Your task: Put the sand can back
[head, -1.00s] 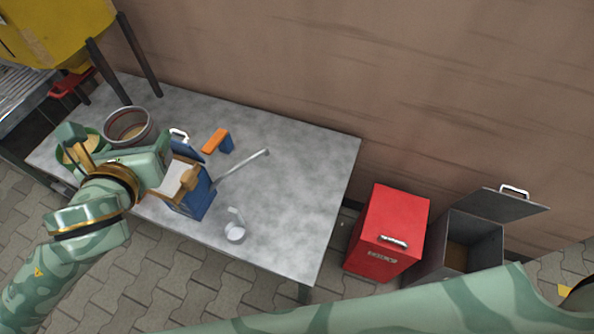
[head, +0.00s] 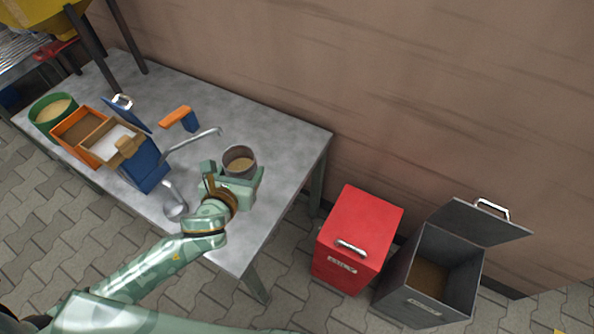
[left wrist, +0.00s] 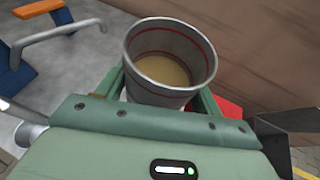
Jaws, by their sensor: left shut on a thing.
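The sand can (head: 240,163) is a grey round can with tan sand inside. It appears over the right part of the table, and its height above the top is hard to judge. My left gripper (head: 233,180) is shut on it, with a finger on each side. In the left wrist view the can (left wrist: 168,62) stands between the fingers, mouth open, a red line inside its rim. The can's lower part is hidden by the gripper. My right gripper is not in view.
The grey table (head: 275,165) holds a green round tub (head: 43,127), an orange box (head: 63,140), a blue box (head: 148,172), an orange-and-blue tool (head: 180,118) and a ladle (head: 175,208). To the right stand a shut red bin (head: 362,225) and an open dark bin (head: 420,295).

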